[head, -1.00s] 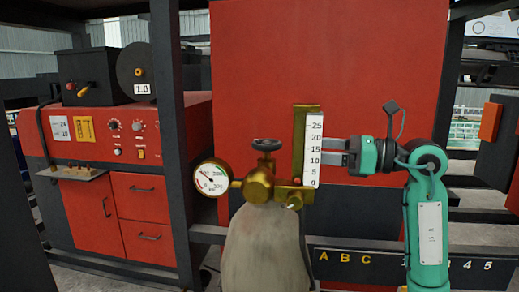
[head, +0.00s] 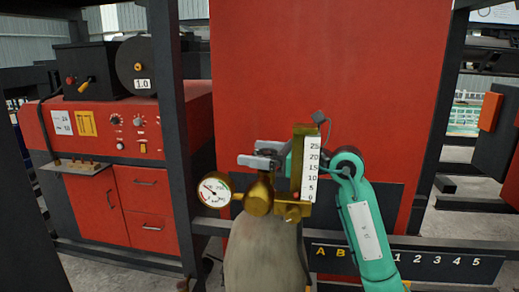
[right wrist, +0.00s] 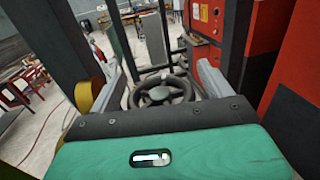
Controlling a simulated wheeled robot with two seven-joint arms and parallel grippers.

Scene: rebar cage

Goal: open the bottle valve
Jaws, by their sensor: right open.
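The grey bottle (head: 262,255) stands upright in front of me, with a brass valve body (head: 259,193) on top. The valve's dark handwheel (right wrist: 162,92) shows between the fingers in the right wrist view; in the head view the fingers mostly hide it. My right gripper (head: 256,155) is open, at handwheel height, with one finger on each side of the wheel. A gap shows between the wheel and the right-hand finger in the wrist view; contact on the other side I cannot tell. My left gripper is not in view.
A round gauge (head: 214,190) sticks out left of the valve. A brass flow tube with a white scale (head: 311,168) stands close to its right, beside my right gripper. Dark frame posts (head: 170,120) and a red panel (head: 330,70) stand behind.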

